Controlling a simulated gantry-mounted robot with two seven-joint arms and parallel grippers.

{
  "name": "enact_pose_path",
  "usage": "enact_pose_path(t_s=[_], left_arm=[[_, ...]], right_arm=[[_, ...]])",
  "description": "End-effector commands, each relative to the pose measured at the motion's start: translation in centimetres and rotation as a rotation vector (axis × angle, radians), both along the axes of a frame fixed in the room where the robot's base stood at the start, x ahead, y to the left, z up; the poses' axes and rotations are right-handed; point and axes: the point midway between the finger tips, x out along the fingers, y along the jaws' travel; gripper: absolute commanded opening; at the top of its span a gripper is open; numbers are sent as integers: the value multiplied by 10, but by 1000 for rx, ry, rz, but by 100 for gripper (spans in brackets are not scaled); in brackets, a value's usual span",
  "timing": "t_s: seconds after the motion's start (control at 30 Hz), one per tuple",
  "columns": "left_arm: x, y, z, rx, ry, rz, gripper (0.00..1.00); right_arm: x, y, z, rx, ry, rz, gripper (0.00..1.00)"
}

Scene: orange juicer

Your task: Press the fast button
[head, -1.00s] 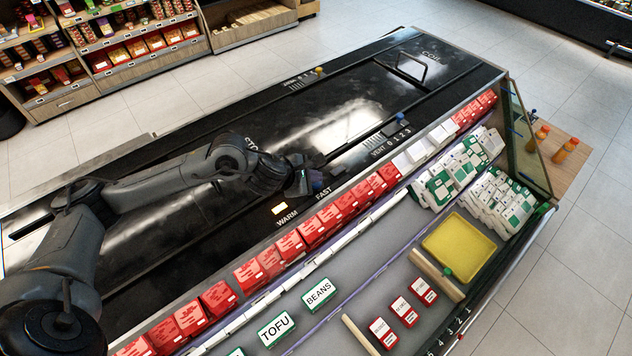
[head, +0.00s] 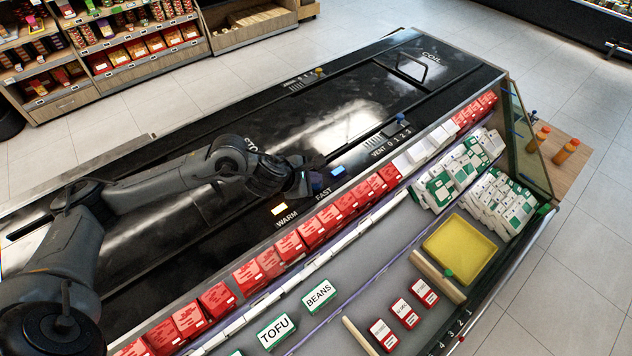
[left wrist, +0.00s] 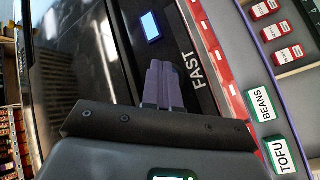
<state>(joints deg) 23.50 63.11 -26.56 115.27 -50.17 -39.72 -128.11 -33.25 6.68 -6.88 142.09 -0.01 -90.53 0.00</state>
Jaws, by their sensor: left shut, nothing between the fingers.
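The white FAST label (head: 323,193) is on the black counter, and it also shows in the left wrist view (left wrist: 192,69). My left gripper (head: 318,181) is shut and empty, its fingertips over the spot just beside that label. In the left wrist view the closed fingertips (left wrist: 162,68) lie left of the word FAST and hide the surface under them; I cannot tell whether they touch it. A rectangular light glows blue (head: 338,171) just past the fingertips, and shows clear of them in the left wrist view (left wrist: 150,27). My right gripper is out of view.
A VENT dial (head: 400,119) is farther along the counter. A row of red packs (head: 330,216) borders the panel. The black counter beyond the gripper is clear.

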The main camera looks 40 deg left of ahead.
Motion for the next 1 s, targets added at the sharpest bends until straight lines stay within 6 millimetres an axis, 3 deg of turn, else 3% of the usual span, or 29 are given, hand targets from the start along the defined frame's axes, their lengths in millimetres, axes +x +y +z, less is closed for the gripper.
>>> enact_pose_path(t_s=[0.33,0.77,1.0], left_arm=[[0,0,15,0,0,0,0],[0,0,16,0,0,0,0],[0,0,32,0,-1,-1,0]], right_arm=[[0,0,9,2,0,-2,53],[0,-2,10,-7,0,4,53],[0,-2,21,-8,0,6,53]])
